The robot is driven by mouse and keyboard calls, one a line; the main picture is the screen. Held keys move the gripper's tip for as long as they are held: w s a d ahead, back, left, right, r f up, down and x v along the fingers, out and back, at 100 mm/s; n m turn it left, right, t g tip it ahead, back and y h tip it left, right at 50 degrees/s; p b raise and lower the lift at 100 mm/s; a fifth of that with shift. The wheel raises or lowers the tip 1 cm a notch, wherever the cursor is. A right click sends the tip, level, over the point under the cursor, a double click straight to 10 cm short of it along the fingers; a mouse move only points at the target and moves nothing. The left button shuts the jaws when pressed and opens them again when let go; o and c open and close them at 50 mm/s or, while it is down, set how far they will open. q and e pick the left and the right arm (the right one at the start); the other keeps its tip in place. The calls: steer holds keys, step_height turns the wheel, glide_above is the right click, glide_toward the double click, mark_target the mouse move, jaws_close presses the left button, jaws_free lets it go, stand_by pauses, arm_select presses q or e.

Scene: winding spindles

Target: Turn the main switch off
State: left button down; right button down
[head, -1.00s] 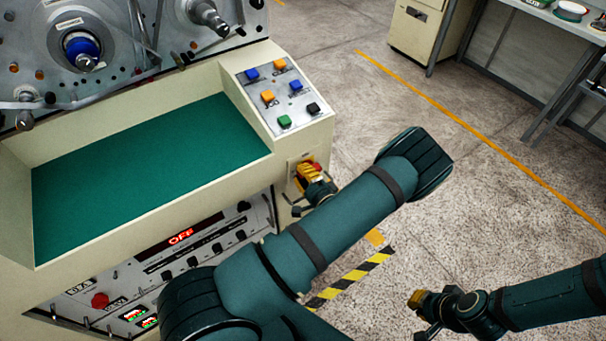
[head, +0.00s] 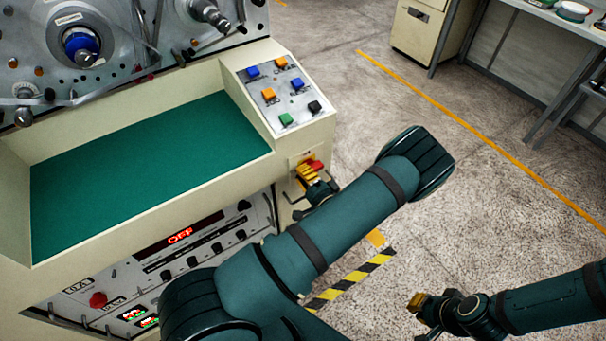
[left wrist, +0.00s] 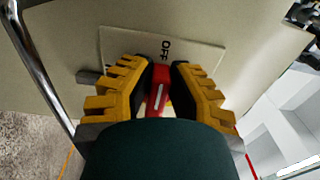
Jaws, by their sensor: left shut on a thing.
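The main switch is a red handle with a white line, seen between my fingers in the left wrist view (left wrist: 160,88). Its plate (left wrist: 196,54) carries the word OFF just above the handle, and the white line points roughly toward that word. In the head view the red switch (head: 316,164) sits on the cream machine's right front corner. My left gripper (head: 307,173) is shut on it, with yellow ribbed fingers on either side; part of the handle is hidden. My right gripper (head: 420,312) hangs above the floor at lower right, away from the machine; its opening is unclear.
A sloped button panel (head: 279,92) is above the switch, beside a green tray surface (head: 150,165). The lower front panel has a red display reading OFF (head: 180,236). A metal handle bar (left wrist: 38,65) runs near the left gripper. Open floor lies to the right.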

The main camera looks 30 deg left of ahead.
arm_select(q)
steer(key=c, duration=0.9)
jaws_free()
steer(key=v, duration=1.2)
